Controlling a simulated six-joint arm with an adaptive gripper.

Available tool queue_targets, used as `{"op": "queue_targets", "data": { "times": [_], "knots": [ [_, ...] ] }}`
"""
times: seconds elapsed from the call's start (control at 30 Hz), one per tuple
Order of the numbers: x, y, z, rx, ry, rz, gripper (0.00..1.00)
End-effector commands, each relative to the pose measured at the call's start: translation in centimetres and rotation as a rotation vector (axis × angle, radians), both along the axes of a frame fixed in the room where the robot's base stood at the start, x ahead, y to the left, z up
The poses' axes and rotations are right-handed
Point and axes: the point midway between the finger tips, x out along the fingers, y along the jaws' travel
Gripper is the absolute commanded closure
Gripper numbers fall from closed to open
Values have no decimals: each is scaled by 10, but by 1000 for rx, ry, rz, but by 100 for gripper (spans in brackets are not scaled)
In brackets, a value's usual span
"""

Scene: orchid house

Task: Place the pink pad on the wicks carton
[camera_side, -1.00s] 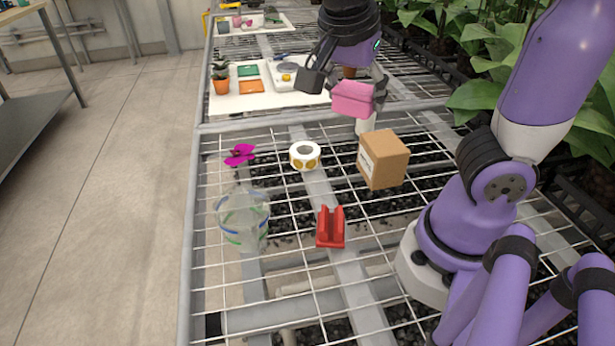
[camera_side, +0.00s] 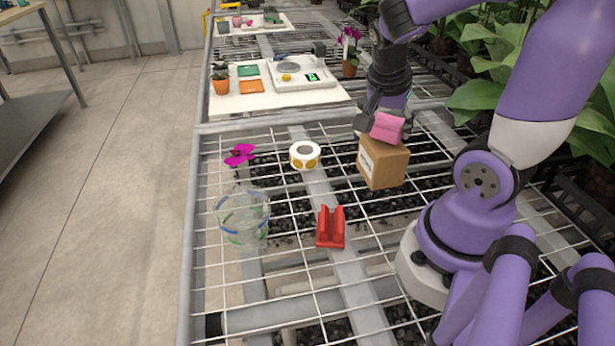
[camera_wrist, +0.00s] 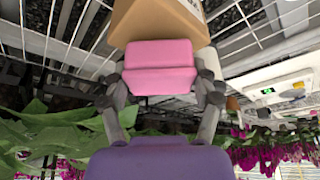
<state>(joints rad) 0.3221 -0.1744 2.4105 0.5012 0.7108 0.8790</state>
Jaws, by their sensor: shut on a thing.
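My gripper (camera_side: 387,128) is shut on the pink pad (camera_side: 387,127), with a finger at either side of it. In the wrist view the pad (camera_wrist: 160,68) sits between the two fingertips (camera_wrist: 160,88). The wicks carton (camera_side: 383,165) is a brown cardboard box standing on the wire bench. The pad is at the carton's top, near its back edge in the side view; I cannot tell whether they touch. In the wrist view the carton (camera_wrist: 160,22) lies just beyond the pad, partly hidden by it.
A roll of stickers (camera_side: 304,155), a magenta flower (camera_side: 239,154), a clear round container (camera_side: 243,216) and a red holder (camera_side: 331,227) stand on the mesh bench. Behind is a white board (camera_side: 230,104) with a scale (camera_side: 302,72). Leafy plants (camera_side: 485,105) line the right.

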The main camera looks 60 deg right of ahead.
Motion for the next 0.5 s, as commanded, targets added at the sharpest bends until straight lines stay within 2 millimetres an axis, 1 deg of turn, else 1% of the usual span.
{"op": "queue_targets", "data": {
  "times": [0.03, 0.1, 0.4, 0.43, 0.47, 0.5],
  "knots": [
    [-1, 0, -5, 1, 3, -1, 65],
    [0, 0, -8, 1, 1, -1, 65],
    [0, 0, -10, 0, 0, -1, 65],
    [0, 0, -11, 0, 0, -1, 26],
    [0, 0, -10, 0, -1, -1, 11],
    [0, 0, -10, 0, -2, -1, 1]
  ]
}}
